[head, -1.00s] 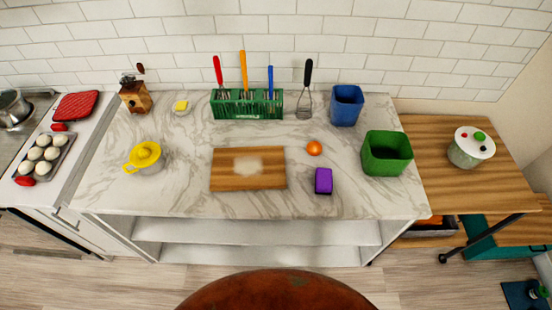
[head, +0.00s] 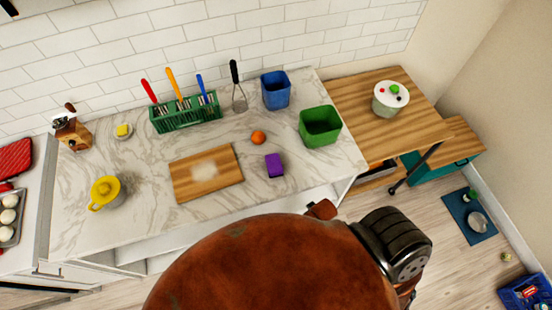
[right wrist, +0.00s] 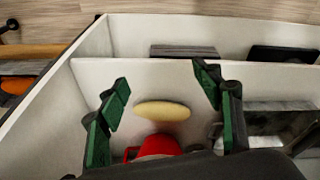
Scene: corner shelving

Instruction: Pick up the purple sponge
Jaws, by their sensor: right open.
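The purple sponge (head: 275,165) lies on the marble counter, right of the wooden cutting board and below the orange in the head view. My right gripper (right wrist: 165,88) shows in the right wrist view with its green-padded fingers spread apart and nothing between the pads. It faces the white shelving, with a pale oval item and a red item beyond its fingers. The sponge does not show in the right wrist view. My left gripper is not in view.
Near the sponge are the cutting board (head: 206,172), an orange (head: 258,137) and a green bin (head: 320,126). A blue bin (head: 276,91) and a green utensil rack (head: 186,114) stand at the back. The counter's front strip (head: 235,208) is clear.

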